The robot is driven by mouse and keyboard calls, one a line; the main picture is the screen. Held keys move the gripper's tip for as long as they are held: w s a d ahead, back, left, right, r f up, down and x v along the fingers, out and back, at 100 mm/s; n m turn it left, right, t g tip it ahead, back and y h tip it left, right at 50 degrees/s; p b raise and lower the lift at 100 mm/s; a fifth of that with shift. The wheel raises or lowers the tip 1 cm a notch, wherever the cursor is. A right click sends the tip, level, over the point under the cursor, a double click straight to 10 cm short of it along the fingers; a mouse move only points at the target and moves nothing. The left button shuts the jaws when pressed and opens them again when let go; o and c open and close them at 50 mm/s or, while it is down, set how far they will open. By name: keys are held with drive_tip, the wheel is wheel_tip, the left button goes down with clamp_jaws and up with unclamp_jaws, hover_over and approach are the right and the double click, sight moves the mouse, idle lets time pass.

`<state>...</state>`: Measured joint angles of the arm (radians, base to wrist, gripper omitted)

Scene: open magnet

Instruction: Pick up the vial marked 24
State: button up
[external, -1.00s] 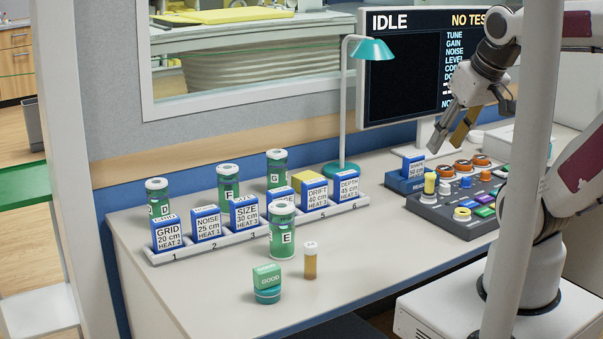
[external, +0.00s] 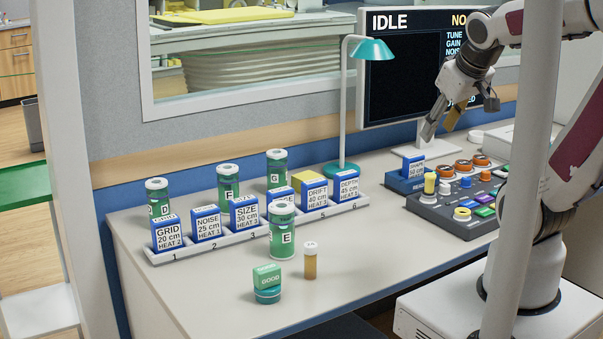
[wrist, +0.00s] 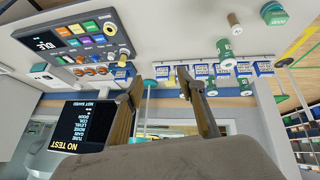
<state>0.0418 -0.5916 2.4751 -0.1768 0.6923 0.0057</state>
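A small amber vial (external: 310,262) with a white cap stands upright on the front part of the desk, right of the green box marked GOOD. In the wrist view the vial (wrist: 236,28) is near the top edge. Its cap marking is too small to read, so I cannot confirm 24. My gripper (external: 441,124) is in the air before the monitor, well to the right of and above the vial. Its two fingers (wrist: 160,76) are apart in the wrist view with nothing between them.
Green canister E (external: 283,240) stands close behind and left of the vial. The GOOD box (external: 267,277) sits on a teal round base. A numbered rack (external: 210,246) of labelled blocks, a teal lamp (external: 343,110) and a button console (external: 462,205) surround the open desk area.

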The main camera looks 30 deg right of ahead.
drive_tip(key=w+d+f+n+t+y, duration=0.1)
drive_tip(key=w+f+n, duration=0.35)
drive_tip(key=w, duration=0.65)
drive_tip(key=w+d+f+n+t+y, duration=0.15)
drive_tip(key=w+f+n, duration=0.35)
drive_tip(key=w, duration=0.6)
drive_tip(key=a+f+n+g+y, duration=0.25)
drive_tip(key=a+f+y, duration=0.45)
drive_tip(key=f, duration=0.5)
drive_tip(key=s+a+f+n+g+y, duration=0.1)
drive_tip(key=s+a, duration=0.1)
drive_tip(key=s, duration=0.1)
drive_tip(key=s+a+f+g+y, duration=0.1)
drive_tip(key=s+a+f+y, duration=0.1)
drive_tip(key=s+a, duration=0.1)
drive_tip(key=s+a+f+n+g+y, duration=0.1)
drive_tip(key=s+a+y, duration=0.1)
drive_tip(key=s+a, duration=0.1)
drive_tip(key=shift+s+f+n, duration=0.3)
drive_tip(key=shift+s, duration=0.15)
drive_tip(key=shift+s+a, duration=0.2)
drive_tip(key=shift+s, duration=0.25)
drive_tip(key=shift+a, duration=0.15)
